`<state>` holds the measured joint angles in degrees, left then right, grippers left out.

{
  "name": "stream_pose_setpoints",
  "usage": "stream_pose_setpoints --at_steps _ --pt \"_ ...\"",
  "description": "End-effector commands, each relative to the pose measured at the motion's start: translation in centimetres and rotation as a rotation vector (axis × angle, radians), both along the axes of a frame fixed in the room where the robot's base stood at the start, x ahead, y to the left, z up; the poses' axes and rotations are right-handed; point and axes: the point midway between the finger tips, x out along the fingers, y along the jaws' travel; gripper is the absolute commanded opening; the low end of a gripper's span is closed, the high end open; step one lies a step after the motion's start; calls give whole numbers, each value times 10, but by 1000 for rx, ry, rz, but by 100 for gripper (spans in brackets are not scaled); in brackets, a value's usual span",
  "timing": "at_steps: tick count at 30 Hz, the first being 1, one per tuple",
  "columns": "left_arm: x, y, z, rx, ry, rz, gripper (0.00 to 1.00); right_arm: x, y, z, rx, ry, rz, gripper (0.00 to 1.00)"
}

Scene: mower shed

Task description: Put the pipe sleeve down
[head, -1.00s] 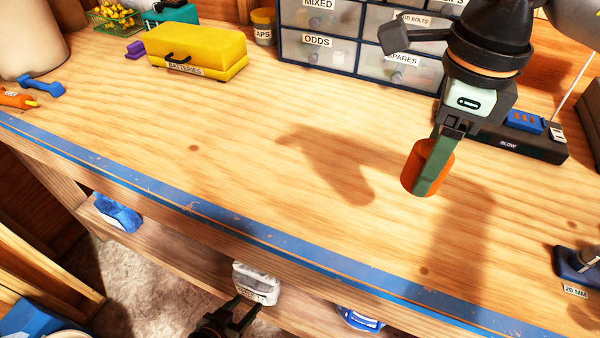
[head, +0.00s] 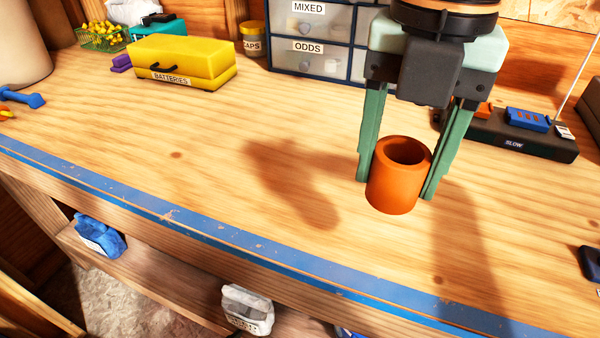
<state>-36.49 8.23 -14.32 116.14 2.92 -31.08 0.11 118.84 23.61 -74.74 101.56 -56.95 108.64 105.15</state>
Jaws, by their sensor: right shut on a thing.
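The pipe sleeve (head: 392,192) is a short orange hollow cylinder, upright with its open end facing up. My right gripper (head: 398,182) points down from the top right, and its two green fingers are shut on the sleeve from either side. The sleeve is over the wooden bench top (head: 220,150). I cannot tell for sure whether its bottom touches the wood. My left gripper is not in view.
A yellow batteries box (head: 185,65), a caps jar (head: 252,40) and a drawer cabinet (head: 310,62) stand at the back. A dark charger (head: 510,138) lies at the right. The bench's blue front edge (head: 215,227) is near. The middle of the bench is clear.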

Motion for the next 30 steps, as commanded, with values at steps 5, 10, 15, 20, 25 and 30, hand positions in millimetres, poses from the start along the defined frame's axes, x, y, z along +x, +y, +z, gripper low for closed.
stream_pose_setpoints --at_steps 5,10,15,20,25,30 --pt "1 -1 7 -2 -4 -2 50 32 21 -16 -2 6 -3 6" --pt "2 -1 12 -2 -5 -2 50 68 43 -35 -1 4 -3 6" --pt "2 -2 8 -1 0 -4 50 92 57 -67 -2 4 -2 6" --pt "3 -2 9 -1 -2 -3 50 104 64 -84 0 2 -1 6" --pt "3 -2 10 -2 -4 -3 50 109 68 -92 -1 1 0 6" --pt "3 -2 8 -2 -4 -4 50 113 69 -116 -1 3 0 6"
